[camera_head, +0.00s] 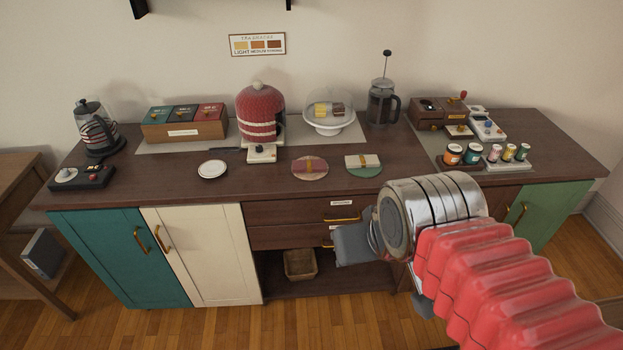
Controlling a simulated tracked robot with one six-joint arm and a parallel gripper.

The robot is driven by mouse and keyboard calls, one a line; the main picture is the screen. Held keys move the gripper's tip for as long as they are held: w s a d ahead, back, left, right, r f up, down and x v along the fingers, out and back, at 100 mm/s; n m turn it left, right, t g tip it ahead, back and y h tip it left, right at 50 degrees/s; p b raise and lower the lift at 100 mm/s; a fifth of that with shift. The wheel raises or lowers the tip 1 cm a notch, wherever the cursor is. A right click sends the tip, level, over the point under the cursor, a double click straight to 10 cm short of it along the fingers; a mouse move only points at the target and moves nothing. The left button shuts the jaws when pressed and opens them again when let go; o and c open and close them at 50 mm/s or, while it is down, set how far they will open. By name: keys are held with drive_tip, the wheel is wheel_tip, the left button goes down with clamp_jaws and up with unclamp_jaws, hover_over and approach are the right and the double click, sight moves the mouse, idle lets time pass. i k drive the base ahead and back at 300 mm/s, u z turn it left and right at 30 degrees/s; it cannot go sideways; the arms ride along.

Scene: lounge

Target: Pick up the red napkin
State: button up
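The red napkin (309,164) is folded, with a yellowish band across it. It lies on a round pinkish mat (310,175) near the front middle of the dark wooden counter (235,185). My gripper (345,244) is at the end of my silver and red arm, in front of the cabinet's drawers. It is below and to the right of the napkin and apart from it. It is seen from behind and the side, so whether its fingers are open or shut does not show.
A cream napkin (362,161) lies on a green round mat (363,172) just right of the red one. A white plate (212,169) lies to the left. Behind stand a red-covered appliance (260,112), a domed cake stand (328,110) and a French press (382,102).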

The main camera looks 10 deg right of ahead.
sight(299, 166)
drive_tip(key=k, duration=0.6)
drive_tip(key=u, duration=1.3)
drive_tip(key=i, duration=1.45)
drive_tip(key=z, duration=0.7)
